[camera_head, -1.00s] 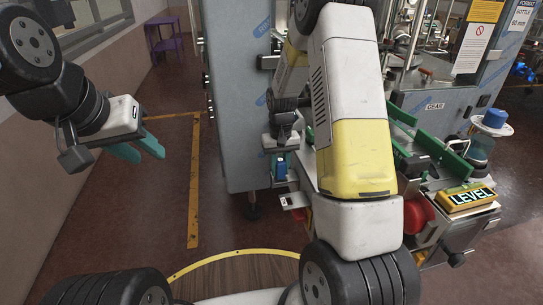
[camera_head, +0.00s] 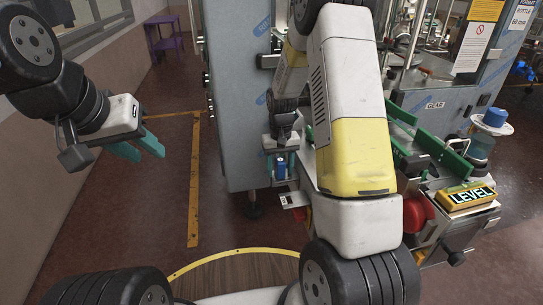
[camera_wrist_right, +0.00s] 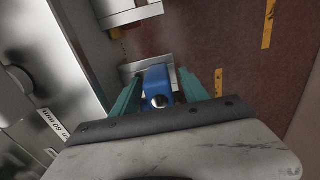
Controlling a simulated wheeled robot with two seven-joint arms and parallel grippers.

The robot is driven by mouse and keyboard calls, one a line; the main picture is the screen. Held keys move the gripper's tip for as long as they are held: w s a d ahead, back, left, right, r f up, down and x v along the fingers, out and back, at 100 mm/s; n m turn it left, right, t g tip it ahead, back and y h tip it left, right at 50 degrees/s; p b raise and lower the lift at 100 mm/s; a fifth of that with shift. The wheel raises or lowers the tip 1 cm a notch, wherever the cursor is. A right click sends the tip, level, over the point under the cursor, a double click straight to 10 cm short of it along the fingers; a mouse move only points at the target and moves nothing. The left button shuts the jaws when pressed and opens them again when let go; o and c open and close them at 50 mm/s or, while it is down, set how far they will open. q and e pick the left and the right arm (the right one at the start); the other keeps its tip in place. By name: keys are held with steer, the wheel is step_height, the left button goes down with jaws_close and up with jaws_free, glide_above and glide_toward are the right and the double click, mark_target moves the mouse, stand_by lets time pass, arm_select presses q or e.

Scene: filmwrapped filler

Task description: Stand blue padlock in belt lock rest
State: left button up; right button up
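The blue padlock (camera_head: 281,168) sits at the end of the machine's belt side, between the fingers of my right gripper (camera_head: 281,164). In the right wrist view the padlock (camera_wrist_right: 158,84) lies between two teal fingers (camera_wrist_right: 160,88), with narrow gaps beside it, clearest on the right. That gripper looks open around it. The padlock appears upright at a small metal bracket, likely the belt lock rest (camera_wrist_right: 135,70); its exact seating is hidden. My left gripper (camera_head: 139,150) is open and empty in the air at the left.
The grey machine cabinet (camera_head: 235,110) stands close behind and left of my right gripper. Floor around the yellow line (camera_head: 194,190) is clear.

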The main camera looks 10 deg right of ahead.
step_height(320, 180, up, 9)
steer(key=shift+s+f, duration=0.1)
steer(key=shift+f, duration=0.05)
steer(key=s+r+t+y, duration=0.1)
steer(key=s+r, duration=0.2)
steer(key=r, duration=0.2)
steer(key=s+r+t, duration=0.1)
steer(key=s+r, duration=0.3)
steer(key=r, duration=0.2)
steer(key=s+a+r+t, duration=0.1)
steer(key=s+r, duration=0.3)
steer(key=s, duration=0.4)
steer(key=s+a+r+t+y, duration=0.1)
steer(key=s+r+t, duration=0.2)
steer(key=s, duration=0.6)
steer(key=shift+r, duration=0.75)
steer(key=shift+a, duration=0.1)
